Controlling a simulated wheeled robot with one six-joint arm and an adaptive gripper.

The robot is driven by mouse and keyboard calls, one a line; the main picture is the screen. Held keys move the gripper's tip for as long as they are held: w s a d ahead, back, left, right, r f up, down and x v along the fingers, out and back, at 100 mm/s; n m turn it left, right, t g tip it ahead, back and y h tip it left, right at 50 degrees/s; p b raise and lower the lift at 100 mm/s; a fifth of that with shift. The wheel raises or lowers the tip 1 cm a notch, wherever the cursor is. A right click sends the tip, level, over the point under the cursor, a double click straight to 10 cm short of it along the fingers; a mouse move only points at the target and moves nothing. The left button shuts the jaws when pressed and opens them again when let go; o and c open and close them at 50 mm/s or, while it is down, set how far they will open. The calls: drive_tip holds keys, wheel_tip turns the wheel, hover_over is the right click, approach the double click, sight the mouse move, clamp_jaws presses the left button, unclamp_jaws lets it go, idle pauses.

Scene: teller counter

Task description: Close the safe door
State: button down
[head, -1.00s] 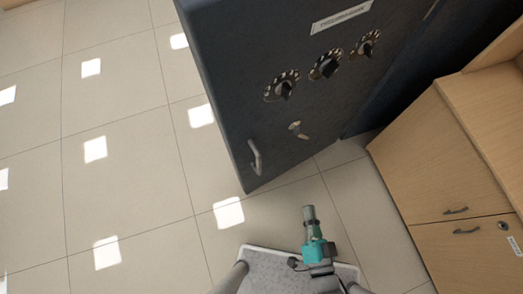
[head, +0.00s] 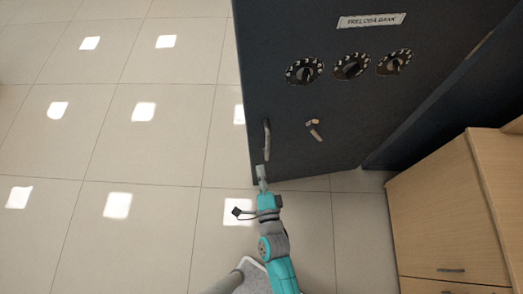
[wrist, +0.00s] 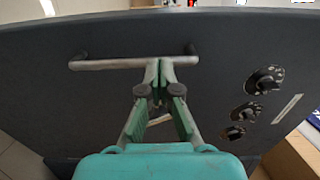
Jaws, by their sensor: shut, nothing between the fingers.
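The safe door (head: 350,120) is a dark grey slab standing open at an angle, its free edge at the left in the head view. It has a pale bar handle (head: 266,140) near that edge, which also shows in the wrist view (wrist: 110,64). My gripper (head: 261,168) is at the lower end of the handle, fingers shut and empty. In the wrist view my fingertips (wrist: 158,66) overlap the handle bar near its right end. I cannot tell if they touch the handle or the door. The dark safe body (head: 440,120) is partly hidden behind the door.
Three black dials (head: 350,67) and a small key-like lever (head: 314,130) stick out of the door face. A wooden cabinet (head: 445,220) stands at the right. The tiled floor (head: 120,130) at the left is clear.

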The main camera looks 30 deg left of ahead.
sight(253, 130)
drive_tip(key=x, duration=1.3)
drive_tip(key=shift+a, duration=0.1)
